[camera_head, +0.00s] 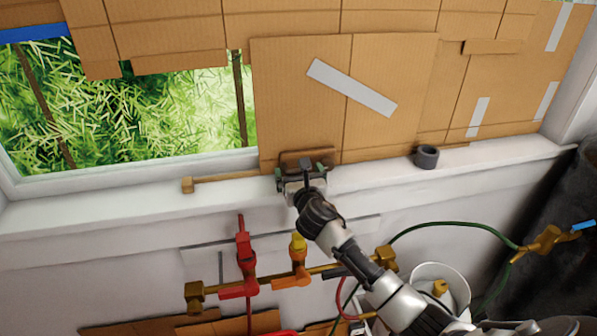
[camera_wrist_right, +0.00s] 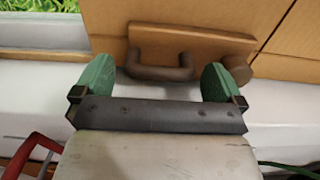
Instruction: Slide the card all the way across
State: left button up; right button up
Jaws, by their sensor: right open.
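The card (camera_head: 300,85) is a large brown cardboard panel covering the right part of the window, with a grey tape strip across it. A dark U-shaped handle (camera_wrist_right: 158,72) on a brown block sits at its lower edge; the wrist view shows it close up. My right gripper (camera_head: 305,172) is at the sill in front of this handle. In the wrist view its green fingertips (camera_wrist_right: 158,82) are spread wide, one on each side of the handle, with nothing clamped. Whether they touch it, I cannot tell. My left gripper is out of view.
The window glass (camera_head: 150,110) is bare left of the card, showing green foliage. A thin wooden rail (camera_head: 230,177) lies along the white sill, ending in a block (camera_head: 187,185). A grey tape roll (camera_head: 427,157) sits on the sill at right. Pipes with red and orange valves (camera_head: 245,265) run below.

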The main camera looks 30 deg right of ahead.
jog(key=shift+w, duration=0.15)
jog(key=shift+c, duration=0.3)
jog(key=c, duration=1.1)
jog(key=w+a, duration=0.1)
jog(key=a, duration=0.4)
jog(key=w+a+b, duration=0.1)
jog(key=w+a, duration=0.1)
jog(key=a, duration=0.4)
jog(key=w+a, duration=0.1)
jog(key=a, duration=0.5)
jog(key=shift+w+a+b, duration=0.15)
jog(key=shift+w+b, duration=0.1)
jog(key=shift+b, duration=0.15)
jog(key=o, duration=0.9)
jog(key=shift+o, duration=1.3)
jog(key=shift+a, duration=0.25)
